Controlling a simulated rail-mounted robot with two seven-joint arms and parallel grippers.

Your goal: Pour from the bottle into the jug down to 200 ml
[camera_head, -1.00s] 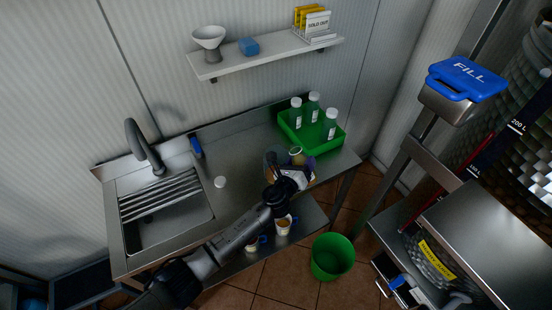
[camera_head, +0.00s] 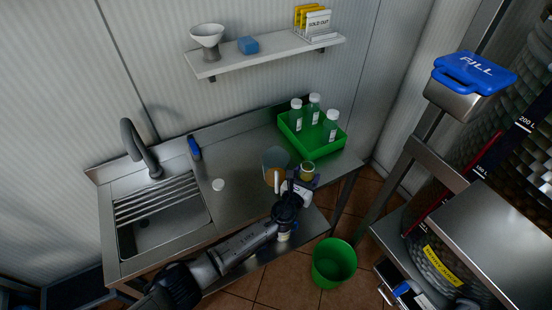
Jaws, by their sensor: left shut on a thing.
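My left gripper (camera_head: 301,184) is over the front right part of the steel counter (camera_head: 240,190). It is shut on a small round vessel with a yellow-green inside, seemingly the bottle (camera_head: 308,169), held about upright. Just left of it is a clear grey container, seemingly the jug (camera_head: 275,157), with an orange-brown patch low down. The gripper and arm partly cover its front. Its marks and level are too small to read. A small white round piece (camera_head: 218,184), perhaps a cap, lies on the counter by the sink. My right gripper is not in view.
A green crate (camera_head: 316,153) with three white-capped bottles stands at the back right. The sink (camera_head: 160,225) is on the left, with a tap (camera_head: 140,148). A green bin (camera_head: 334,262) stands on the floor. The counter's middle is clear.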

